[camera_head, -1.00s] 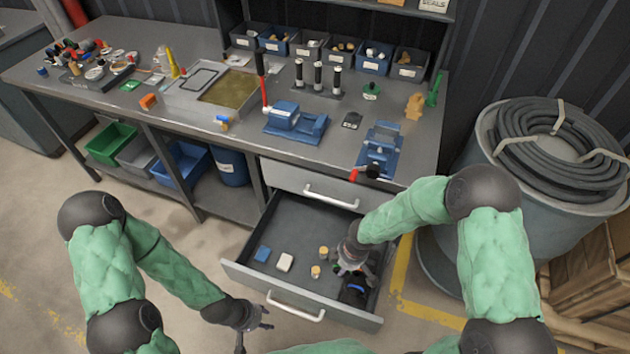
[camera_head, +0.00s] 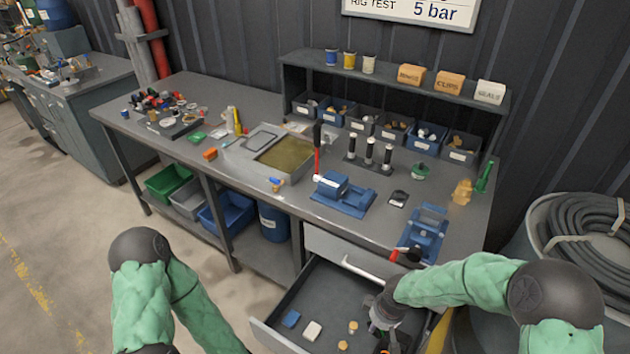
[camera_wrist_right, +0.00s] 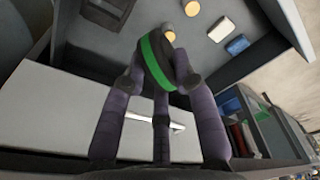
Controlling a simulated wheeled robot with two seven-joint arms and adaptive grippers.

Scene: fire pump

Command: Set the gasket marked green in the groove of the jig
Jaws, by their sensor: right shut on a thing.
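My right gripper (camera_head: 380,338) is over the right part of the open drawer (camera_head: 272,316). In the right wrist view my right gripper (camera_wrist_right: 160,75) is shut on the gasket marked green (camera_wrist_right: 157,62), a dark ring with a green band, tilted between the fingers. Two blue fixtures stand on the bench: one in the middle (camera_head: 345,196) and one at the right front (camera_head: 427,232) with a red-tipped lever. I cannot tell which is the jig, and its groove is not discernible. My left arm shows at the left; its gripper is out of view.
The drawer holds a blue block (camera_head: 291,319), a white block (camera_head: 312,331) and small yellow-topped cylinders (camera_head: 352,327). A red-handled tool (camera_head: 317,155), black-handled posts (camera_head: 369,152) and a shallow tray (camera_head: 286,155) stand on the bench. A hose drum (camera_head: 540,215) is at the right.

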